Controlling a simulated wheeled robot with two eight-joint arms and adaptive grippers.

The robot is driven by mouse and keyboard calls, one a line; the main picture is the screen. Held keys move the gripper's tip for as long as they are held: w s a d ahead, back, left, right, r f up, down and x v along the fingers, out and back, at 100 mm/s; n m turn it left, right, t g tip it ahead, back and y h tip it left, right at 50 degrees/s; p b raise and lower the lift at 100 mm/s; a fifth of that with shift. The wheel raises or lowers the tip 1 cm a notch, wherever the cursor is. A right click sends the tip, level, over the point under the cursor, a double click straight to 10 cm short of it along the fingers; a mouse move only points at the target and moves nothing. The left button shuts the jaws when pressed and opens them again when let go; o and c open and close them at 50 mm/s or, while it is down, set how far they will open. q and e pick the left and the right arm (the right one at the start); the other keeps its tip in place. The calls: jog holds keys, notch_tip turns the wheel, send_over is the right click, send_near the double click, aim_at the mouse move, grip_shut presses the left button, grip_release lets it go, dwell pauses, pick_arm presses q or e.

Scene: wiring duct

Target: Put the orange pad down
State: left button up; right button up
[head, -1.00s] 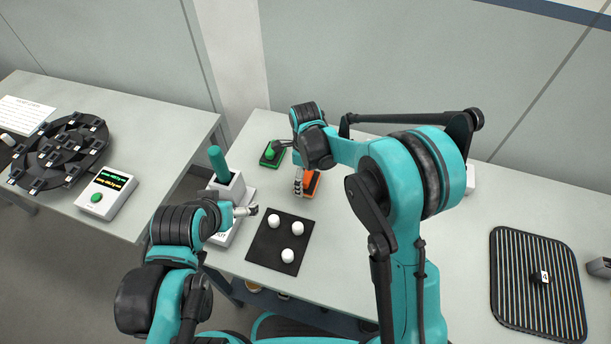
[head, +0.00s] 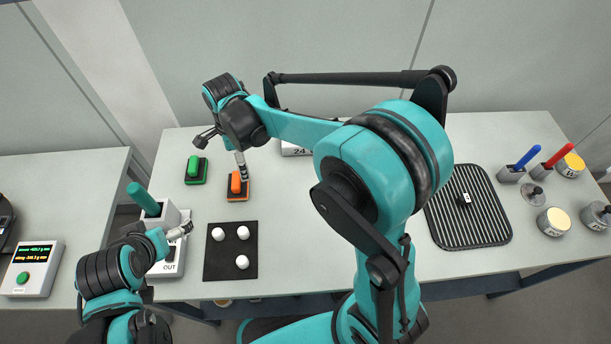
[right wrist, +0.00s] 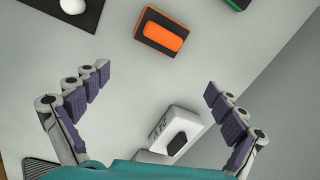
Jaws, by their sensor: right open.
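The orange pad (head: 237,188), an orange block on a dark base, lies on the table behind the black mat. It also shows at the top of the right wrist view (right wrist: 162,32), apart from my fingers. My right gripper (head: 223,153) is in the air near the pad, on its far side in the picture. In the right wrist view my right gripper (right wrist: 157,82) has its fingers wide apart with nothing between them. My left gripper (head: 184,230) is beside the grey holder at the left; its finger gap is too small to read.
The green pad (head: 196,170) lies left of the orange one. The black mat (head: 211,265) carries three white balls. A white box (right wrist: 176,125) sits below my right fingers in the wrist view. A ribbed black tray (head: 440,222) and several containers stand at the right.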

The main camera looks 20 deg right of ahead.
jog(key=s+d+r+n+t, duration=0.3)
jog(key=s+d+n, duration=0.4)
jog(key=s+n, duration=0.2)
jog(key=s+d+r+n+t, duration=0.3)
jog(key=s+d+n, duration=0.4)
jog(key=s+n, duration=0.1)
jog(key=shift+s+d+r+n, duration=0.2)
jog(key=shift+s+n, duration=0.2)
jog(key=shift+n, duration=0.3)
jog(key=shift+f, duration=0.1)
notch_tip(320, 180, down, 3)
jog(key=b, duration=0.3)
jog(key=shift+o, duration=0.5)
